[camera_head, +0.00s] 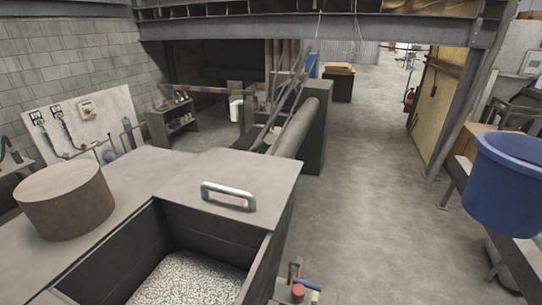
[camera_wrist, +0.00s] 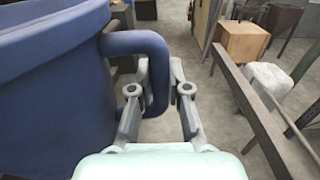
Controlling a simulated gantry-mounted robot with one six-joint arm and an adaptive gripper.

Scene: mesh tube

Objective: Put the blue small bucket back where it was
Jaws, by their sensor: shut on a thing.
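The blue bucket (camera_head: 508,190) is at the right edge of the head view, upright with its open rim facing up. In the wrist view the bucket (camera_wrist: 50,90) fills the left side, and its looped handle (camera_wrist: 155,50) reaches toward the middle. My gripper (camera_wrist: 158,75) is shut on this handle, with one finger on each side of it. The gripper does not show in the head view. The bucket overlaps a long grey beam or bench (camera_head: 525,262) in the picture; I cannot tell whether it touches it.
A dark bin with pale granules (camera_head: 185,280) stands in front, beside a lid with a metal handle (camera_head: 228,195). A brown round block (camera_head: 65,200) sits at left. In the wrist view a rail (camera_wrist: 255,105) and a wooden box (camera_wrist: 240,42) are at right. The middle floor is clear.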

